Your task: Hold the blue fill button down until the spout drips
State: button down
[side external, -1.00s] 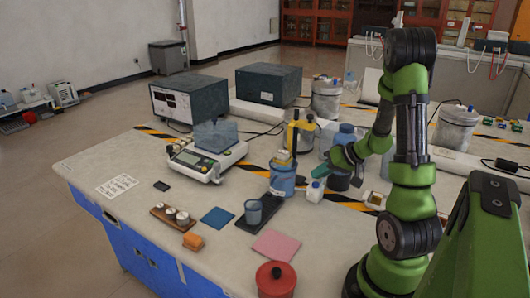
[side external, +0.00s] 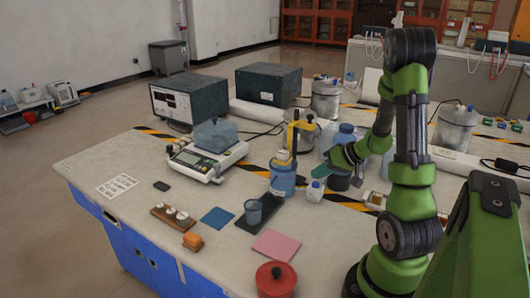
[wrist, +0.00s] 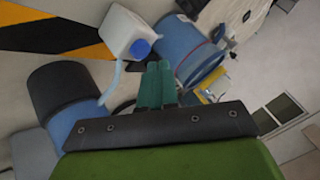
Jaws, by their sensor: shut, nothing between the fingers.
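My gripper (side external: 320,170) is shut and empty, its teal fingers together; they also show in the wrist view (wrist: 157,84). In the side view the tips are just above and beside a white jug with a blue cap (side external: 316,190). In the wrist view the jug (wrist: 122,30) lies beyond the tips to the left, and a blue vessel (wrist: 190,48) beyond them. A small blue-grey beaker (side external: 254,213) stands on a black tray (side external: 243,228). I cannot make out a fill button, spout or drip for certain.
A dark-capped blue bottle (wrist: 62,92) is close by on the left in the wrist view. A balance (side external: 205,162), a pink mat (side external: 276,245), a blue mat (side external: 217,217) and a red-lidded pot (side external: 276,279) occupy the bench.

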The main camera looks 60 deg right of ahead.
aim_at(319, 184)
jog(key=shift+f, duration=0.2)
jog(key=shift+f, duration=0.25)
jog(key=shift+f, duration=0.45)
dwell(0.6)
dwell(3.2)
jog(key=shift+r, duration=0.9)
jog(key=shift+r, duration=2.5)
